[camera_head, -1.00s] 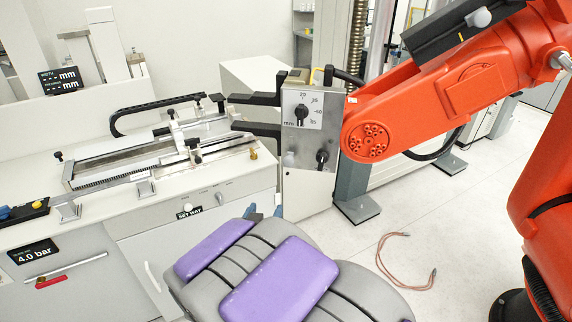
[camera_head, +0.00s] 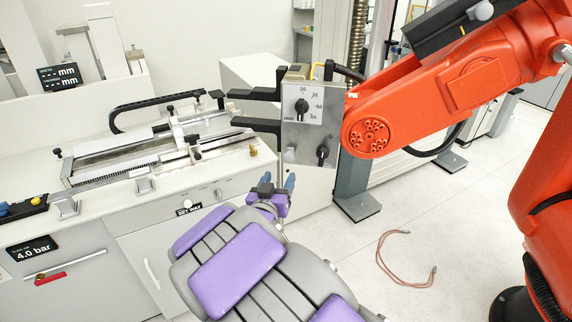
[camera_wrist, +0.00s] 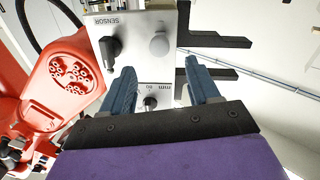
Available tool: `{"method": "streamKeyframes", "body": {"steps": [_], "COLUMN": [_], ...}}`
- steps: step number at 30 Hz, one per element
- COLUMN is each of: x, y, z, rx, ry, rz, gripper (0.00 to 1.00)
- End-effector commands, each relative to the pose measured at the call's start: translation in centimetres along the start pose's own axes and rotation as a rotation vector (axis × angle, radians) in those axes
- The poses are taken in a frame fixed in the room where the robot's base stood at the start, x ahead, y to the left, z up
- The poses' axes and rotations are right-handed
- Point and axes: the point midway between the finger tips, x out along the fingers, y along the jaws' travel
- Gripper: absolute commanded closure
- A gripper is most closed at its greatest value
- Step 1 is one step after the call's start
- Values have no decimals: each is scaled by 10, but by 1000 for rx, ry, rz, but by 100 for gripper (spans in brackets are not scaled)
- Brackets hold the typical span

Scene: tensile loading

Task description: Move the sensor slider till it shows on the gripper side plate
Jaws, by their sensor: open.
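The grey gripper side plate (camera_head: 316,118) stands upright beside the red robot arm. Its dial knob (camera_head: 302,107) with a millimetre scale is near the top. Lower down is a black knob (camera_head: 322,152), with a pale round knob (camera_head: 290,154) to its left. In the wrist view the plate appears inverted, and the black knob (camera_wrist: 110,48) sits beside the word SENSOR. My gripper (camera_head: 278,180) is below and in front of the plate. Its blue fingers (camera_wrist: 160,72) are spread and empty, with the dial knob (camera_wrist: 150,103) seen between them.
Two black jaws (camera_head: 255,110) reach left from the plate toward a measuring bench (camera_head: 130,165) with rails and a black handle. The red arm (camera_head: 430,110) fills the right. A reddish cable (camera_head: 388,268) lies on the floor. A testing column stands behind.

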Motion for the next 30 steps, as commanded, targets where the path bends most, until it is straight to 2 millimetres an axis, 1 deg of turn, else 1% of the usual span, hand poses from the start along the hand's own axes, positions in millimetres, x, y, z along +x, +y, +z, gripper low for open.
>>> {"method": "streamKeyframes", "body": {"steps": [1, 6, 12, 15, 21, 29, 30], "x": [9, 36, 65, 75, 84, 85, 85], "y": [1, 1, 0, 0, 0, -1, -1], "z": [1, 1, -1, -1, 0, -1, -1], "rx": [0, 0, 2, 1, 0, 0, 0], "ry": [2, 1, 5, 4, 1, 2, 2], "rz": [4, 4, 2, 2, 0, 0, 0], "gripper": [39, 39, 39, 39, 39, 39, 42]}}
